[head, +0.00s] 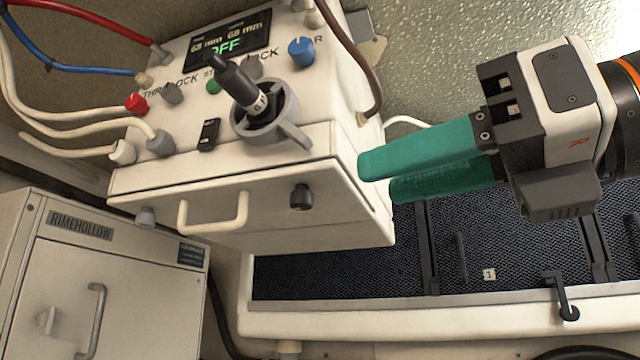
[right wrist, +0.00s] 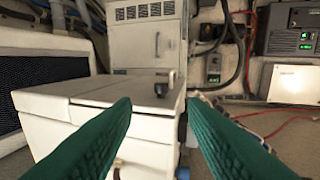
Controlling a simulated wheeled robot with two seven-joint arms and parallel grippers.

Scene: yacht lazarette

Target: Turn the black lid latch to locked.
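The black latch (head: 302,196) is a small knob on the front of the white console (head: 345,218), right of a cream bar handle (head: 213,218). I cannot read whether it is locked. My right gripper (head: 377,178) has teal fingers pointing left, at the console's right end. It is apart from the latch. The right wrist view shows the fingers (right wrist: 159,104) spread with nothing between them. The white box (right wrist: 90,110) lies beyond them, with a small dark part (right wrist: 160,86) on it that may be the latch or the lever. My left gripper is not in view.
A black lever (head: 240,85), a blue knob (head: 301,51) and a display reading OFF (head: 230,40) crowd the console top. Hoses (head: 70,125) run at left. A RIMEHOLLOW cabinet (head: 120,285) stands lower left. A dark mesh tray (head: 340,277) lies below the right gripper.

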